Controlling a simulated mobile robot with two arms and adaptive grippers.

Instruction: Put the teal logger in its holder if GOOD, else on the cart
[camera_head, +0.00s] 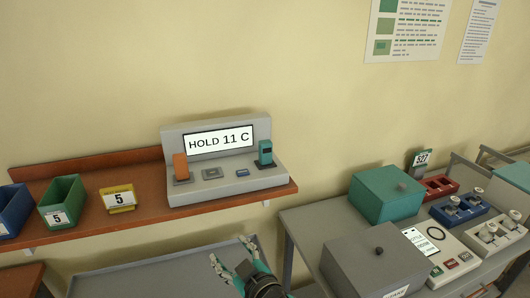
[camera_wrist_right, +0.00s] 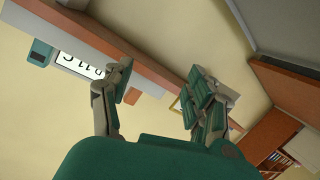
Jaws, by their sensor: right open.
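The teal logger (camera_head: 265,152) stands upright at the right end of a grey console (camera_head: 225,188) on the wall shelf. The console's screen (camera_head: 218,140) reads "HOLD 11 C". The teal logger also shows at the upper left of the right wrist view (camera_wrist_right: 40,52), beside the partly visible screen. My right gripper (camera_head: 231,251) is open and empty, in front of and below the shelf, apart from the logger. In its wrist view the fingers (camera_wrist_right: 160,72) are spread with nothing between them. My left gripper is out of view. I cannot tell which surface is the cart.
An orange device (camera_head: 181,167) stands at the console's left. A yellow sign (camera_head: 118,199), a green bin (camera_head: 63,202) and a blue bin (camera_head: 14,210) share the shelf. A bare grey surface (camera_head: 140,281) lies below. The right-hand bench holds teal (camera_head: 385,195) and grey (camera_head: 370,262) boxes and racks.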

